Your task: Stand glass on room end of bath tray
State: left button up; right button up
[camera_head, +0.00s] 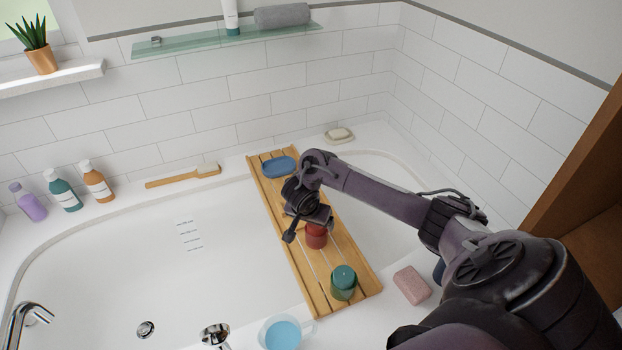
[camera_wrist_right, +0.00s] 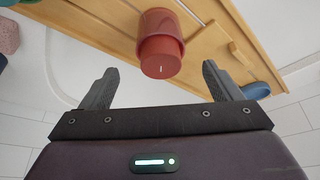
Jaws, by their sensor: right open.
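The wooden bath tray (camera_head: 268,205) lies across the tub. A red candle in a red glass holder (camera_head: 317,238) stands upright near its middle; it also shows in the right wrist view (camera_wrist_right: 160,45). A green candle (camera_head: 343,283) stands at the tray's near end. A clear round vessel with blue contents (camera_head: 283,334) is on the near rim beside that end; I cannot tell whether it is the task's glass. My right gripper (camera_head: 302,222) is over the tray, open and empty, with its fingertips (camera_wrist_right: 158,85) towards the red holder. My left gripper is out of view.
A blue dish (camera_head: 278,166) sits at the tray's far end. A pink sponge (camera_head: 412,285) lies on the near rim, right of the tray. A wooden brush (camera_head: 184,177) and several bottles (camera_head: 97,181) line the far rim. The tub left of the tray is empty.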

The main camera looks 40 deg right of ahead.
jog(key=shift+p+v, duration=0.5)
jog(key=shift+v, duration=1)
